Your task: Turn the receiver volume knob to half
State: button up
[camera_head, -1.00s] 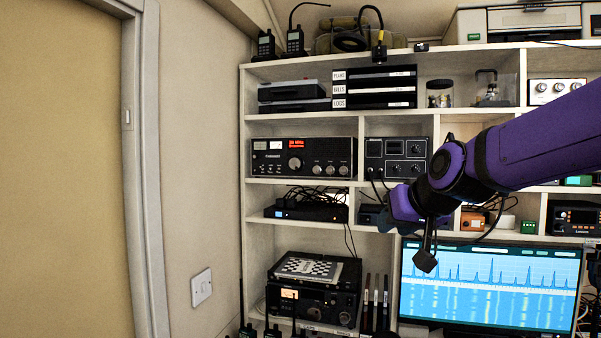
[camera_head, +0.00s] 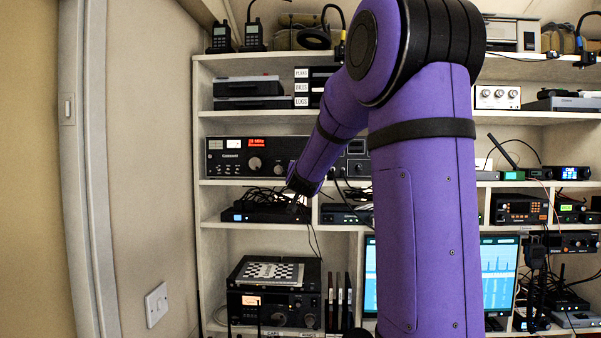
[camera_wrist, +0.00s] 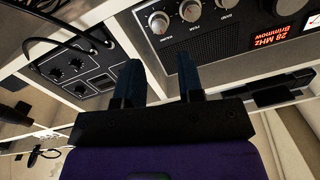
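The receiver (camera_head: 228,157), a wide black set with a red-lit display and a large dial, stands in the upper left cubby. My forearm hides its right side in the head view. In the wrist view, the receiver (camera_wrist: 235,32) is upside down at the top, showing a speaker grille and a row of knobs (camera_wrist: 159,22). In the head view, my gripper (camera_head: 297,195) is small and mostly unclear.
A black panel unit with small knobs (camera_wrist: 78,73) sits in the neighbouring cubby, with a loose black cable beside it. A black box (camera_head: 262,213) with tangled cables lies on the shelf below. Shelf boards and dividers (camera_head: 210,187) frame the cubbies closely.

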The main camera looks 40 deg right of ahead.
jog(key=x, duration=0.8)
grip_shut()
